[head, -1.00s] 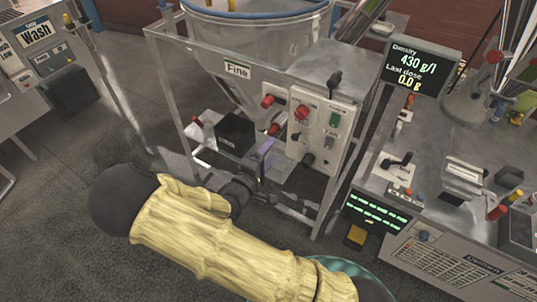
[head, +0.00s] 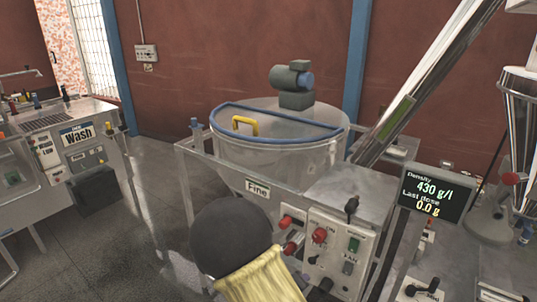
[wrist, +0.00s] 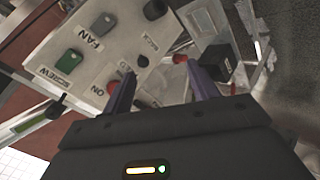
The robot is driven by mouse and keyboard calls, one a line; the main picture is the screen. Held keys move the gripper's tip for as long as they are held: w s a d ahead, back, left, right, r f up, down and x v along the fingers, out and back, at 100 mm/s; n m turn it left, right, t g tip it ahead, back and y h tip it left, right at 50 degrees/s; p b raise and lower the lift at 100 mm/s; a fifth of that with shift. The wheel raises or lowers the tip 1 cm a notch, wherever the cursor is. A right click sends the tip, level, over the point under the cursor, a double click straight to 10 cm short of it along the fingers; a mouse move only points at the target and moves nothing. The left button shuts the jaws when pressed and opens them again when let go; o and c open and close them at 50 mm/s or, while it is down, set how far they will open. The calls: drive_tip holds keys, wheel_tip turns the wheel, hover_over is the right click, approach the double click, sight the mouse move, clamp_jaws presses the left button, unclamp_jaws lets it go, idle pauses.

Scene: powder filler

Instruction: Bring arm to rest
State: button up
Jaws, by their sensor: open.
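In the wrist view my gripper (wrist: 162,92) is open, with its two purple-grey fingers apart and nothing between them. Beyond the fingertips is the white control panel (wrist: 110,45) with FAN, SCREW and ON labels. The panel also shows in the head view (head: 335,245), on the front of the hopper labelled Fine. In the head view my arm, with a dark round joint and a yellow cover, rises at the bottom centre in front of the machine. My gripper is out of the head view.
The Fine hopper (head: 290,155) has a blue rim and a yellow handle. A display (head: 434,196) reads 430 g/l and 0.0 g. A Wash station (head: 75,150) stands at the left. Bare floor (head: 110,235) lies between it and the hopper frame.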

drive_tip(key=s+d+r+m+g+y, duration=0.2)
drive_tip(key=s+d+r+m+g, duration=0.1)
drive_tip(key=s+r, duration=0.3)
drive_tip(key=s+d+r+m+g+y+p, duration=0.1)
drive_tip(key=s+d+r+m+g+y, duration=0.2)
drive_tip(key=s, duration=0.6)
wheel_tip(320, 180, up, 4)
drive_tip(key=shift+s+d+f+p, duration=0.2)
drive_tip(key=shift+d+p, duration=0.1)
drive_tip(key=shift+d, duration=0.65)
drive_tip(key=shift+w, duration=0.1)
